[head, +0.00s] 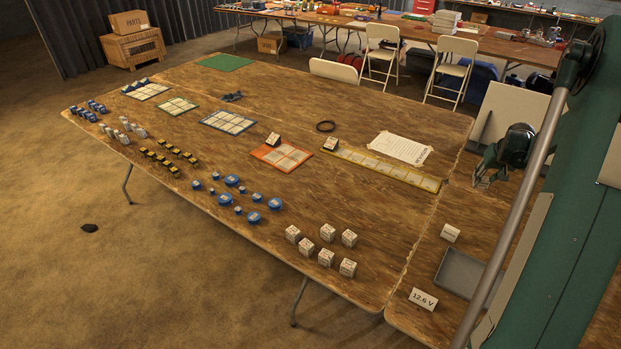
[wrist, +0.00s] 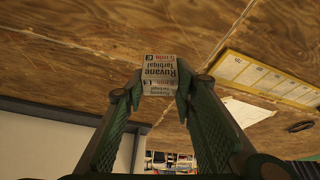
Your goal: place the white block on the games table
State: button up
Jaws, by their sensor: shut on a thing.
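My gripper (head: 482,180) is at the right of the head view, near the seam between two wooden table tops. In the wrist view its two green fingers (wrist: 160,92) are shut on a white block (wrist: 160,75) with dark and red lettering. The held block cannot be made out clearly in the head view. The large wooden games table (head: 310,190) lies left of the seam, with boards and pieces on it. Several similar white blocks (head: 327,233) stand near its front edge.
A yellow strip board (head: 385,170), a white sheet (head: 402,148) and a black ring (head: 325,126) lie left of my gripper. A grey tray (head: 463,272), a small white box (head: 450,233) and a "12.6 V" sign (head: 423,299) are on the right table. The table's middle has bare wood.

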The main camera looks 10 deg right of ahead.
jog(key=w+a+n+y, duration=0.1)
jog(key=w+a+n, duration=0.15)
jog(key=a, duration=0.95)
jog(key=w+a+n+y, duration=0.1)
jog(key=w+a+n, duration=0.15)
jog(key=a, duration=0.95)
jog(key=w+a+n+y, duration=0.15)
jog(key=w+a, duration=0.25)
jog(key=a, duration=0.8)
jog(key=s+a+n+y, duration=0.1)
jog(key=s+a+n, duration=0.2)
jog(key=a, duration=1.4)
jog(key=s+a+n+b, duration=0.1)
jog(key=s+a+n, duration=0.3)
jog(key=a, duration=1.3)
jog(key=shift+s+a+n+g+y+b, duration=0.15)
jog(key=shift+a+n+g+y+b, duration=0.15)
jog(key=shift+n+g+y, duration=0.1)
jog(key=shift+r, duration=0.1)
jog(key=b, duration=0.2)
send_near(306, 225)
jog(key=shift+w+a+f, duration=0.25)
jog(key=shift+w+a, duration=0.3)
jog(key=shift+a, duration=0.15)
jog(key=shift+f, duration=1.85)
